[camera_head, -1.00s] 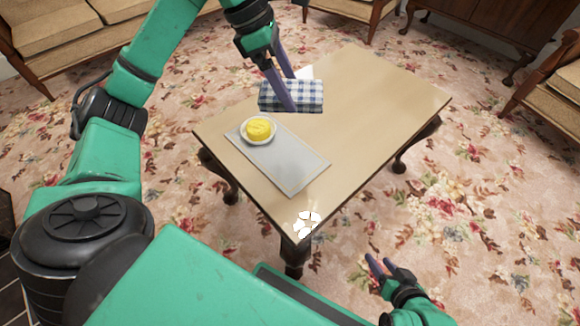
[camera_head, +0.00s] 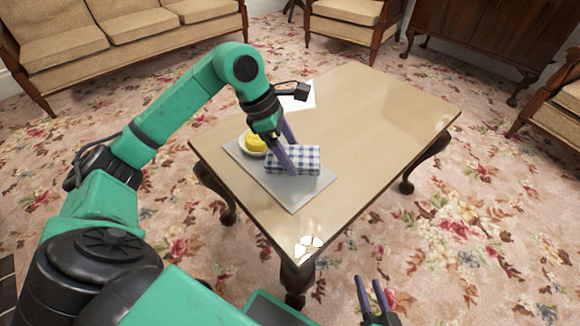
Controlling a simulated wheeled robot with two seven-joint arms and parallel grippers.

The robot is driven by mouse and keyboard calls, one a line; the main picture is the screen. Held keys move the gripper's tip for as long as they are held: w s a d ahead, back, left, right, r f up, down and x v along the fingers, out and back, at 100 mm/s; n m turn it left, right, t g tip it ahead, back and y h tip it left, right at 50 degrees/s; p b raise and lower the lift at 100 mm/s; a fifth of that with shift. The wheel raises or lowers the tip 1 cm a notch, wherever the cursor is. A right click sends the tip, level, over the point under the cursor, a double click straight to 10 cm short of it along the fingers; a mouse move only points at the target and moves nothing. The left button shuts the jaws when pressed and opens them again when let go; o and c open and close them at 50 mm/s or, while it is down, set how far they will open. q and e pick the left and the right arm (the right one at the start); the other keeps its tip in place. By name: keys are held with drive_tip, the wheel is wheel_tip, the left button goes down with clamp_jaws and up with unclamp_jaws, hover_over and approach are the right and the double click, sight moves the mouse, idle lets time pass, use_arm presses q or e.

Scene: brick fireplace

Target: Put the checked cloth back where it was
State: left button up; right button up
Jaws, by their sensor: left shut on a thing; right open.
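The blue and white checked cloth (camera_head: 306,157), folded into a block, is over the right part of the grey mat (camera_head: 293,195) on the table. My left gripper (camera_head: 290,170) is shut on the cloth, with its fingers reaching down over the cloth's left part. I cannot tell whether the cloth touches the mat. My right gripper (camera_head: 370,293) is open and empty, low at the bottom of the view, off the table's front side.
A yellow item (camera_head: 256,140) in a white dish sits on the mat, just left of the cloth. A white sheet (camera_head: 299,98) lies at the table's far side, partly behind my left arm. The wooden table's (camera_head: 385,130) right part is clear. White patches (camera_head: 309,246) show at the near corner.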

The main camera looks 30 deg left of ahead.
use_arm(q)
wheel_tip(320, 180, down, 4)
drive_tip(key=shift+r+b, duration=0.15)
drive_tip(key=shift+b, duration=0.5)
use_arm(e)
drive_tip(key=shift+f, duration=0.95)
use_arm(q)
drive_tip(key=o, duration=1.2)
drive_tip(key=shift+o, duration=0.2)
drive_tip(key=shift+r, duration=0.1)
drive_tip(key=p+v, duration=0.4)
drive_tip(key=v, duration=0.7)
drive_tip(key=shift+s+a+r, duration=0.1)
drive_tip(key=shift+a+r, duration=0.05)
drive_tip(key=shift+r, duration=0.35)
use_arm(e)
drive_tip(key=shift+g, duration=0.3)
wheel_tip(320, 180, up, 5)
use_arm(q)
drive_tip(key=shift+f, duration=0.1)
